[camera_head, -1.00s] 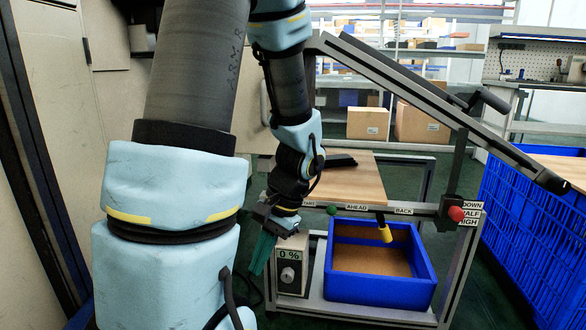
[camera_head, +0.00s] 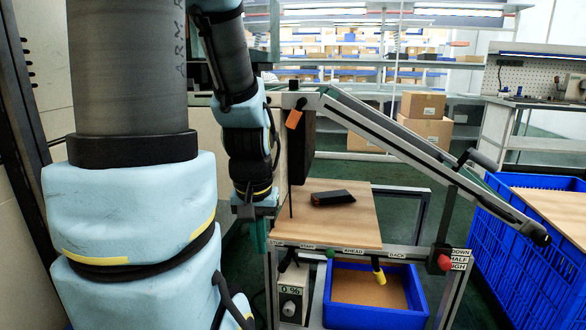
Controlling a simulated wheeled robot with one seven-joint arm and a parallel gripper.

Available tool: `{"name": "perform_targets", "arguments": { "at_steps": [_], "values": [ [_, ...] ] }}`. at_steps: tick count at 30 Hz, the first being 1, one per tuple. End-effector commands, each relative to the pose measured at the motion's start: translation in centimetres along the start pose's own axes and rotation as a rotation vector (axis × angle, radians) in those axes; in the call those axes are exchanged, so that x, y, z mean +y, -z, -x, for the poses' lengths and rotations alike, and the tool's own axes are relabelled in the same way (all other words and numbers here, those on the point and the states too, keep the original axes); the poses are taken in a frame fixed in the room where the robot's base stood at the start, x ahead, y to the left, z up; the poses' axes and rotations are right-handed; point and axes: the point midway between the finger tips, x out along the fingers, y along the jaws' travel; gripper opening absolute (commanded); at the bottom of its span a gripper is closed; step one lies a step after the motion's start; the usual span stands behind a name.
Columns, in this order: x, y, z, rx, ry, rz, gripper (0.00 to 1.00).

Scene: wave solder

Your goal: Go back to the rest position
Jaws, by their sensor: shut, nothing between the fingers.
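My gripper (camera_head: 258,236) hangs at the lower end of my light-blue arm, left of the wooden tabletop. Its teal fingers point down and look closed, with nothing seen between them. The fingertips are small and partly lost against the dark background. The gripper is apart from the black block (camera_head: 332,198) lying on the wooden tabletop (camera_head: 352,232). No marker of a rest position shows.
Close by are the labelled control rail, a box with a dial reading 0 % (camera_head: 292,297), and a blue bin (camera_head: 350,315). Blue crates (camera_head: 500,235) stand far right. Shelves with cartons fill the back.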

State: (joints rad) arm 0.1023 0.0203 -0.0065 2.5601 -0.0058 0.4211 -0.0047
Motion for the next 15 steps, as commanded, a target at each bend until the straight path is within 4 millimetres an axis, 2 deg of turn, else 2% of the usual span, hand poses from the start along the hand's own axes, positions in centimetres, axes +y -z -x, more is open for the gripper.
{"name": "perform_targets", "arguments": {
  "at_steps": [1,15],
  "values": [
    [0.0,0.5,3.5,0.000,0.000,0.000,0.00],
    [0.1,2.6,18.3,-0.001,0.000,-0.001,0.00]
  ]
}}
